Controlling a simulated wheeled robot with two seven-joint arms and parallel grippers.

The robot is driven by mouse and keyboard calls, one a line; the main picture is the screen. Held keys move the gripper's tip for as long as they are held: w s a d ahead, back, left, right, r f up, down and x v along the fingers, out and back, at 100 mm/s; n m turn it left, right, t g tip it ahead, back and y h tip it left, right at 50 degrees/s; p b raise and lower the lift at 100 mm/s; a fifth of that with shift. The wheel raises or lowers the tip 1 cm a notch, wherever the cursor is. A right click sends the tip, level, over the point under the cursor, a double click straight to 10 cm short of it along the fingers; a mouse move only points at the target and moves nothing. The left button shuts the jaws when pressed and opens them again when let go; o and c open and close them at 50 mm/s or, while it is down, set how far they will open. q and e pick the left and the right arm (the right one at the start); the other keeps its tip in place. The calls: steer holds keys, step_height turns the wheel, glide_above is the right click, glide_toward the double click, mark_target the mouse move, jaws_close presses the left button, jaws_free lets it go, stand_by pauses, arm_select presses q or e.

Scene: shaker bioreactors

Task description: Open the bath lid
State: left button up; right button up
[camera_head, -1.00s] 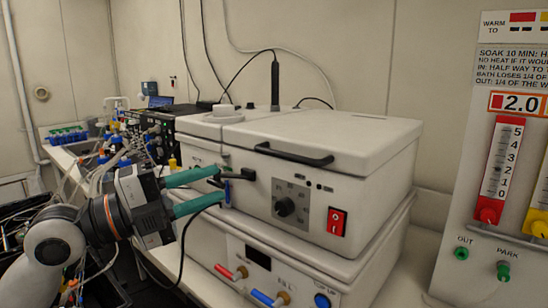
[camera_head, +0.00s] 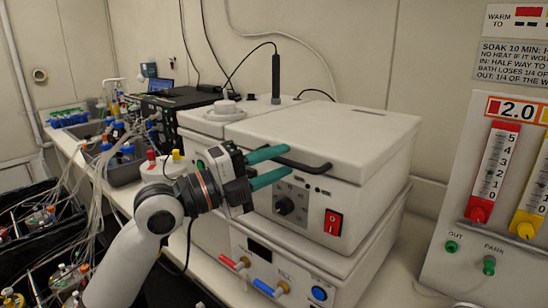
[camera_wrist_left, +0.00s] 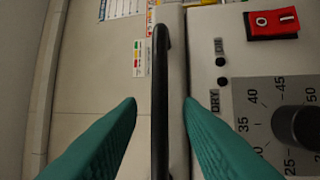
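The bath is a white box with a flat white lid (camera_head: 335,135), which lies shut on it. A black bar handle (camera_head: 318,166) runs along the lid's front edge, its left part hidden by my gripper. My left gripper (camera_head: 288,161) is at the front of the lid, with teal fingers apart. In the left wrist view the black handle (camera_wrist_left: 161,110) runs between the two open fingers (camera_wrist_left: 160,102), with a gap on both sides. My right gripper is not in view.
The bath's front has a black knob (camera_head: 284,204) and a red switch (camera_head: 333,222). A white cabinet below carries red and blue levers. A panel with red and yellow gauges (camera_head: 492,172) stands at the right. Tubing and bottles crowd the left.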

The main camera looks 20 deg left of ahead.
arm_select(q)
jaws_close()
